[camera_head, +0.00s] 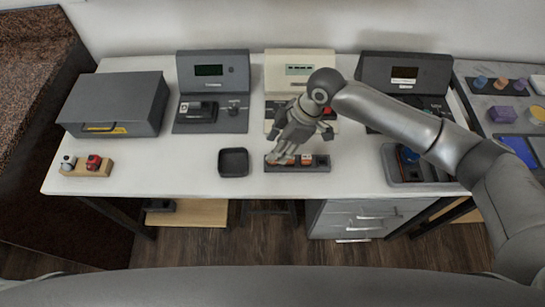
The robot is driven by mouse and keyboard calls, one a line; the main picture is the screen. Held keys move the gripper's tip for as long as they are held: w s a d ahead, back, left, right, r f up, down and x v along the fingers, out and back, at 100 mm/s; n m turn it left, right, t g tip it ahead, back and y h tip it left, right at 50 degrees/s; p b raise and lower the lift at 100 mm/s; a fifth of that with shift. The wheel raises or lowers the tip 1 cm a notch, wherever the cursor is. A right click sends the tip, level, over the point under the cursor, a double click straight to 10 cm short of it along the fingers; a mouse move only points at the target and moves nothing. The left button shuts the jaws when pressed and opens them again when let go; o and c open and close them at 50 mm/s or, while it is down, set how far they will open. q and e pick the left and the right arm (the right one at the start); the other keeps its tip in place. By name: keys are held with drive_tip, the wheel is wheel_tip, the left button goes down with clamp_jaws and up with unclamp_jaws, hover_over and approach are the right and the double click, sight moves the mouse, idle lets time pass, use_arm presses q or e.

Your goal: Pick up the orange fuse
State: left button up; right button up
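A dark grey slotted holder (318,168) lies near the table's front edge, in the middle of the view. Small orange and white pieces sit in its slots. One orange piece (306,160) shows just right of my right gripper; I cannot tell for certain which piece is the orange fuse. My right gripper (281,159) comes down from above onto the left part of the holder, with its fingers at the pieces there. The gripper hides part of that area, and its finger opening is too small to tell. My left gripper is not in view.
A black empty tray (233,163) stands just left of the holder. A grey box (115,104) and a wooden block (88,168) with red and white pieces are farther left. Devices with displays (213,70) line the back. A grey bin (405,178) is at right.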

drive_tip(key=x, duration=0.4)
drive_tip(key=shift+f+p, duration=0.4)
drive_tip(key=shift+d, duration=0.1)
drive_tip(key=c, duration=0.9)
